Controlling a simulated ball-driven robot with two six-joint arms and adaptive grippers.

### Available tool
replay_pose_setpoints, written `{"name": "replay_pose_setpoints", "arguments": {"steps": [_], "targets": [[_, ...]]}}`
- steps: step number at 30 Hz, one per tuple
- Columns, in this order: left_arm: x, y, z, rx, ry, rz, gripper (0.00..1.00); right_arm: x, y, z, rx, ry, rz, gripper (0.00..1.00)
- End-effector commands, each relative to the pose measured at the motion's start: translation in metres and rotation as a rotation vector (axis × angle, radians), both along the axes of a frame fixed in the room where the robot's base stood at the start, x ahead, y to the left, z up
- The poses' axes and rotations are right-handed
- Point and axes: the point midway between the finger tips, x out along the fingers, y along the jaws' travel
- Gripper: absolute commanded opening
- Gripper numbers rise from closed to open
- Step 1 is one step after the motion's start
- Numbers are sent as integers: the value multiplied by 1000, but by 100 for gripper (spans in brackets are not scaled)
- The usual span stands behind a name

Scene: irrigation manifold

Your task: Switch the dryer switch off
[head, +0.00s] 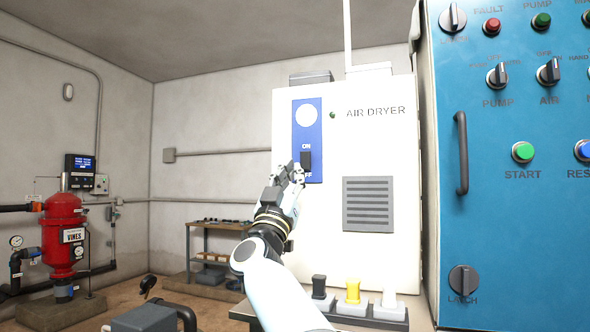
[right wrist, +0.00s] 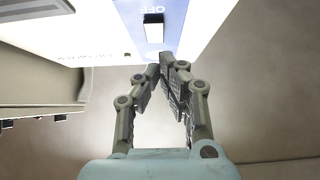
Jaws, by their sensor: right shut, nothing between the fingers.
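The white air dryer cabinet (head: 375,135) stands in the middle of the head view. Its blue panel (head: 314,135) carries a black dryer switch (head: 306,158) between an ON label above and an OFF label below. My right gripper (head: 298,170) is shut and empty in front of the panel, its fingertips by the switch's lower part and partly covering the OFF label. In the right wrist view the switch (right wrist: 153,29) appears beside the upside-down OFF label, and the fingertips (right wrist: 165,66) appear near it. I cannot tell whether they touch it, or which way it is set. My left gripper is out of view.
A blue control cabinet (head: 500,220) with knobs, buttons and a black handle (head: 461,153) stands close on the right. Several small switches or valves (head: 353,290) sit below the dryer. A red filter tank (head: 62,235) and a workbench (head: 215,245) stand at left.

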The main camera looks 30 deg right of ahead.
Motion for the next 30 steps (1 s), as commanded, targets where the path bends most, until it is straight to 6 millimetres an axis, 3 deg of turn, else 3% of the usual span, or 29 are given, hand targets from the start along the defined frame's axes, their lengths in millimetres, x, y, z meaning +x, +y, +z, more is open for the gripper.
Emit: {"name": "replay_pose_setpoints", "arguments": {"steps": [7,15,30], "targets": [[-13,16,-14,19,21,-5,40,-16,18,-37,3,3,1,0],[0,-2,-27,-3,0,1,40,-35,38,-72,2,1,1,0],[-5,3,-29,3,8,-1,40,-41,45,-80,1,-1,0,0]]}}
